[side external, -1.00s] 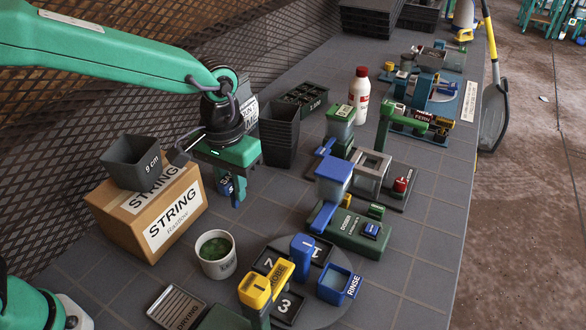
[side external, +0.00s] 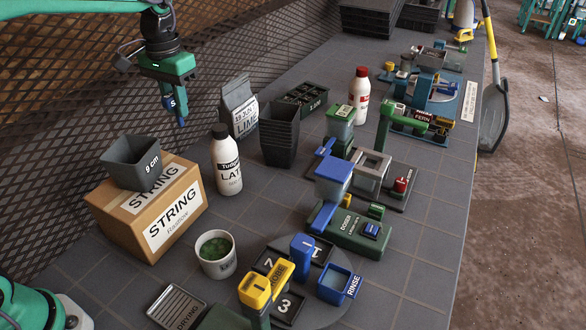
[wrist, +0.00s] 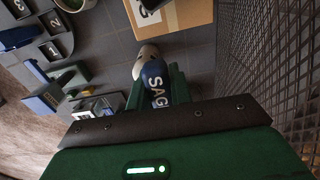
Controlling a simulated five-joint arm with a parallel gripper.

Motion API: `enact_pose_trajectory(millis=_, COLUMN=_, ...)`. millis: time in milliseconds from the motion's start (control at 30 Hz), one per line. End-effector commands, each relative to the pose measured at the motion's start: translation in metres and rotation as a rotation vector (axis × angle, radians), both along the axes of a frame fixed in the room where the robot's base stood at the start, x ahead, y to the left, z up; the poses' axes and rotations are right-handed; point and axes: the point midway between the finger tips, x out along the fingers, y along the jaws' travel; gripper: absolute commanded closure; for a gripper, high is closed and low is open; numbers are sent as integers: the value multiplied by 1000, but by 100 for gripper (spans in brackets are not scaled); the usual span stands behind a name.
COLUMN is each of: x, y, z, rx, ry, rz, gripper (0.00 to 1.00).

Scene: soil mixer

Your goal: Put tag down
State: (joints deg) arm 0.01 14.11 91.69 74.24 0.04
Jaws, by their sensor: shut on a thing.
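A small blue tag (side external: 169,103) with white lettering is held in my gripper (side external: 174,110). In the wrist view the tag (wrist: 154,84) reads "SAG", the rest of the word being hidden, and it sits between the green fingers. My gripper is shut on it. A pale rounded piece shows just past the tag; I cannot tell whether it belongs to it. In the side view my gripper is raised in the air, near the mesh wall and above the level of the box and the bottle, touching neither.
A string box (side external: 148,214) carries a dark pot (side external: 132,165). A white latex bottle (side external: 227,166), a lime bag (side external: 239,108) and stacked black pots (side external: 279,137) stand nearby. A white cup (side external: 216,254) is in front. The mesh wall (side external: 70,85) is close behind.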

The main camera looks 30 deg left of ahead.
Motion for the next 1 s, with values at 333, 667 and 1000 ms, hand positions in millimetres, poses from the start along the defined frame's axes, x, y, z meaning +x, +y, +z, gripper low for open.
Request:
enact_pose_trajectory(millis=333, x=0, y=0, z=0, rx=0, ry=0, rz=1, gripper=100)
enact_pose_trajectory(millis=667, x=0, y=0, z=0, rx=0, ry=-1, rz=1, gripper=100)
enact_pose_trajectory(millis=1000, x=-1, y=-7, z=-2, rx=0, ry=-1, rz=0, gripper=100)
